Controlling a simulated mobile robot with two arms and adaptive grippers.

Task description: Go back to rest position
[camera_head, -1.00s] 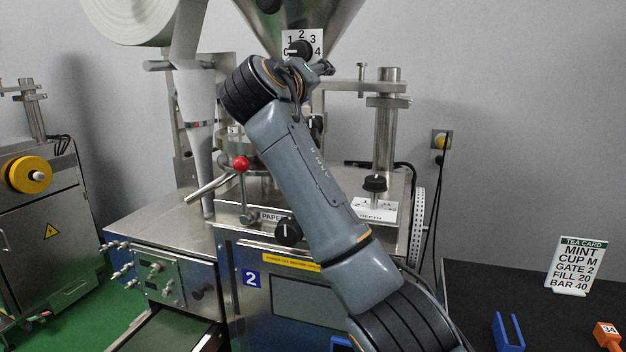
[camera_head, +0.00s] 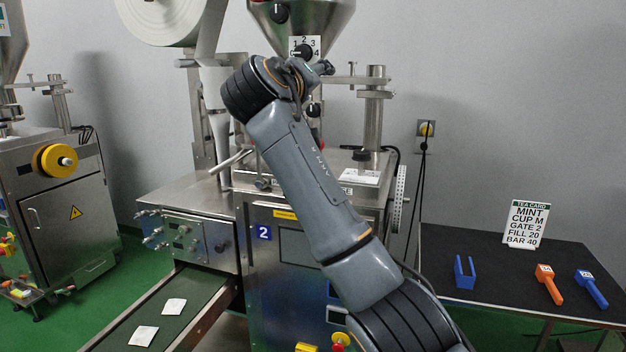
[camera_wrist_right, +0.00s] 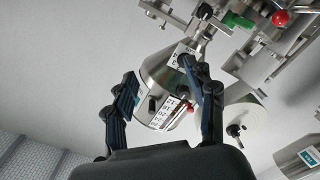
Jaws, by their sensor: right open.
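My right arm reaches up from the bottom right across the front of the packing machine marked 2 (camera_head: 263,232). My right gripper (camera_head: 318,68) is near the numbered dial plate (camera_head: 297,46) below the hopper (camera_head: 325,18); its fingers are small there. In the right wrist view, my right gripper (camera_wrist_right: 165,100) is open and empty, with its two fingers well apart. The hopper (camera_wrist_right: 160,75) and the numbered plates show between and beyond the fingers, apart from them. My left gripper is not in view.
A black table (camera_head: 440,245) at the right carries a tea card (camera_head: 526,224), a blue holder (camera_head: 464,272), an orange tool (camera_head: 548,284) and a blue tool (camera_head: 591,288). A conveyor (camera_head: 150,318) with two teabags (camera_head: 174,306) runs at lower left. Another machine (camera_head: 60,215) stands at far left.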

